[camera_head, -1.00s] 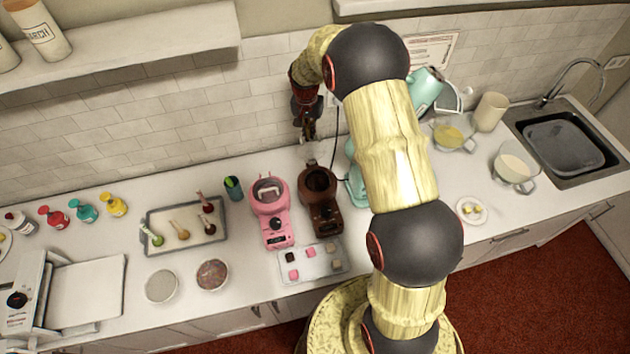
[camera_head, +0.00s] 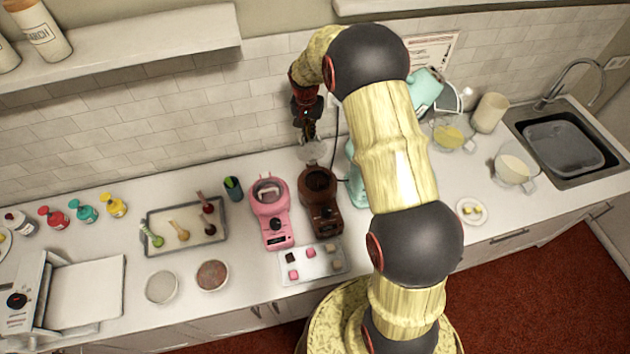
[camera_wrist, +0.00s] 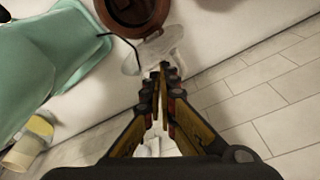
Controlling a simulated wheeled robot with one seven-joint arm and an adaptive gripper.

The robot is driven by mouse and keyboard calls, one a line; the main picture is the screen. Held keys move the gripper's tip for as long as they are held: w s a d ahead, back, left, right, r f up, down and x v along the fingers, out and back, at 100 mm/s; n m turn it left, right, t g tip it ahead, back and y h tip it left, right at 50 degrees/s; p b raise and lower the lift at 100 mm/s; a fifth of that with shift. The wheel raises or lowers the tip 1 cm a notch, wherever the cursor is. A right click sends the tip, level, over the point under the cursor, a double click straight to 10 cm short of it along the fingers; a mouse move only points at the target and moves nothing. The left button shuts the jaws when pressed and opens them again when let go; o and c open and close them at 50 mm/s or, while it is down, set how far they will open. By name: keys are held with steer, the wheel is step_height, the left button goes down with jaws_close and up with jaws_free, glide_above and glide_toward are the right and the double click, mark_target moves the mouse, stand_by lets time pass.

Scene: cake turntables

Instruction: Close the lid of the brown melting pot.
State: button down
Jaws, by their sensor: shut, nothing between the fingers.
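The brown melting pot (camera_head: 321,203) stands on the counter, right of the pink one. Its round opening faces up and shows at the top of the wrist view (camera_wrist: 138,14). Its clear lid (camera_head: 312,153) is open, raised at the back of the pot, on the wall side. The lid also shows in the wrist view (camera_wrist: 150,52), just beyond my fingertips. My gripper (camera_head: 308,136) is shut and empty, pointing down behind the pot by the lid. In the wrist view my fingertips (camera_wrist: 163,72) are together at the lid's edge; I cannot tell if they touch it.
The pink melting pot (camera_head: 271,218) stands close on the left. A teal appliance (camera_head: 357,180) is close on the right, partly hidden by my arm. A tray of small pieces (camera_head: 312,265) lies in front. The tiled wall (camera_head: 200,130) is close behind my gripper.

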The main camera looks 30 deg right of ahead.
steer(key=shift+s+a+r, duration=0.1)
steer(key=shift+s+a, duration=0.05)
steer(key=shift+s, duration=0.55)
steer(key=shift+s+a, duration=0.1)
steer(key=shift+s, duration=0.55)
steer(key=s+a+f+b, duration=0.2)
steer(key=s+f+b, duration=0.3)
steer(key=s, duration=0.4)
steer(key=shift+s+f, duration=0.4)
stand_by(0.4)
step_height(320, 180, up, 8)
steer(key=s+p, duration=0.3)
steer(key=shift+a+f+p, duration=0.25)
steer(key=shift+a+p, duration=0.05)
steer(key=shift+p, duration=0.05)
